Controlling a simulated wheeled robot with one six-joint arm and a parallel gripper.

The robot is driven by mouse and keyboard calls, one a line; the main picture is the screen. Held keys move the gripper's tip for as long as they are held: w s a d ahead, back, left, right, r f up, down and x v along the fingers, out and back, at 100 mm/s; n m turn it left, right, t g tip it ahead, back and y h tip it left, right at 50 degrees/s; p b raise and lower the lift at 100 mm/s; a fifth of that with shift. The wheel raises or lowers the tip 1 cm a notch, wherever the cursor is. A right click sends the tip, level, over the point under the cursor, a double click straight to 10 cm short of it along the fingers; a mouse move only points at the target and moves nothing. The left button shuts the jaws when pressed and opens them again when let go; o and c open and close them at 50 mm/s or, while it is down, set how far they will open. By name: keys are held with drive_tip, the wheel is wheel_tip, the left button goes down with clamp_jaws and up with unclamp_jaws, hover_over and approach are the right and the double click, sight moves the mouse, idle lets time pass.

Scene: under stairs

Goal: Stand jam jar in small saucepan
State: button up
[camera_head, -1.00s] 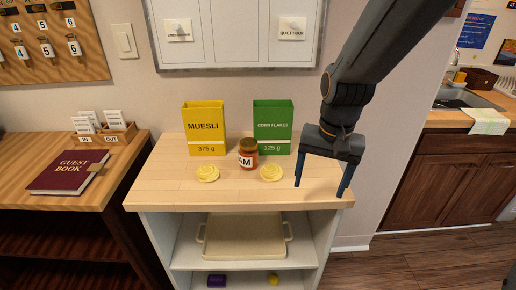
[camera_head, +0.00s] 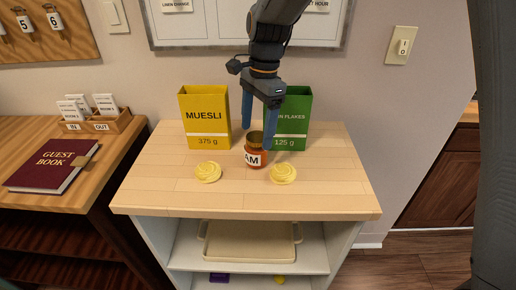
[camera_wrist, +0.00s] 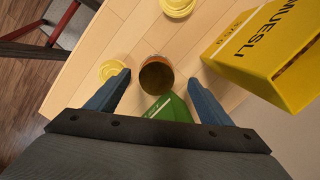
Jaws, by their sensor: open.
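The jam jar (camera_head: 254,160), with a dark gold lid and an orange-red body with a white label, stands upright on the light wooden top of a shelf unit. My gripper (camera_head: 257,136) is over it, pointing down, open and empty. One blue finger shows left of and above the jar, the other at the right side of its lid. In the wrist view the jar's lid (camera_wrist: 157,75) lies between the fingertips of my gripper (camera_wrist: 158,79). I cannot tell whether a finger touches it. No saucepan shows in either view.
A yellow muesli box (camera_head: 205,120) and a green corn flakes box (camera_head: 290,122) stand close behind the jar. A beige tray (camera_head: 250,252) sits on the shelf below. The top's front edge is clear.

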sight(255, 149)
drive_tip(key=shift+s+a+f+p, duration=0.15)
drive_tip(key=shift+f+p, duration=0.2)
drive_tip(key=shift+f, duration=0.75)
drive_tip(key=shift+s+d+f+p, duration=0.1)
drive_tip(key=shift+s+f+p, duration=0.2)
drive_tip(key=shift+f, duration=0.85)
drive_tip(key=shift+s+a+f+p, duration=0.1)
drive_tip(key=shift+f+p, duration=0.3)
drive_tip(key=shift+f, duration=0.7)
drive_tip(key=shift+c, duration=0.4)
drive_tip(key=shift+w+r, duration=0.1)
drive_tip(key=c, duration=1.6)
